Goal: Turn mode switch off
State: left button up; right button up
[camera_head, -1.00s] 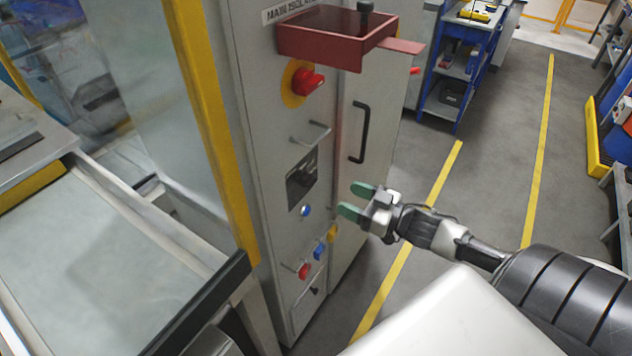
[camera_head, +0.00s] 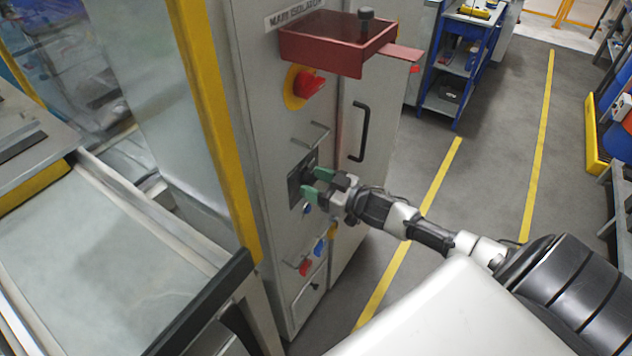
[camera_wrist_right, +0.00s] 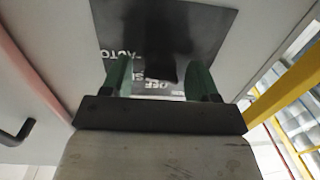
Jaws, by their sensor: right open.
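The mode switch (camera_wrist_right: 165,45) is a black knob on a dark square plate (camera_wrist_right: 112,22) on the cabinet front. White lettering on the plate includes "AUTO" and "OFF". In the head view the plate (camera_head: 293,190) is partly hidden by my gripper. My right gripper (camera_head: 315,184) is open in front of the switch. In the right wrist view its green fingertips (camera_wrist_right: 158,75) lie on either side of the knob's lower part. I cannot tell whether they touch it. My left gripper is not in view.
Above on the cabinet are a red rotary isolator (camera_head: 309,85) and a red box-like guard (camera_head: 335,45). A small bar handle (camera_head: 312,136) is just above the plate. Blue and red buttons (camera_head: 305,267) sit below. A black door handle (camera_head: 361,132) is to the right.

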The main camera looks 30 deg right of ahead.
jog(key=shift+c, duration=0.4)
jog(key=c, duration=0.7)
jog(key=shift+c, duration=0.2)
jog(key=shift+n, duration=0.3)
jog(key=n, duration=0.4)
jog(key=n+b, duration=0.1)
jog(key=n, duration=0.3)
jog(key=shift+r+n, duration=0.1)
jog(key=shift+n, duration=0.3)
jog(key=n+h+b, duration=0.1)
jog(key=n, duration=0.4)
jog(key=n+b, duration=0.2)
jog(key=n, duration=0.2)
jog(key=shift+r+n, duration=0.1)
jog(key=shift+n, duration=0.2)
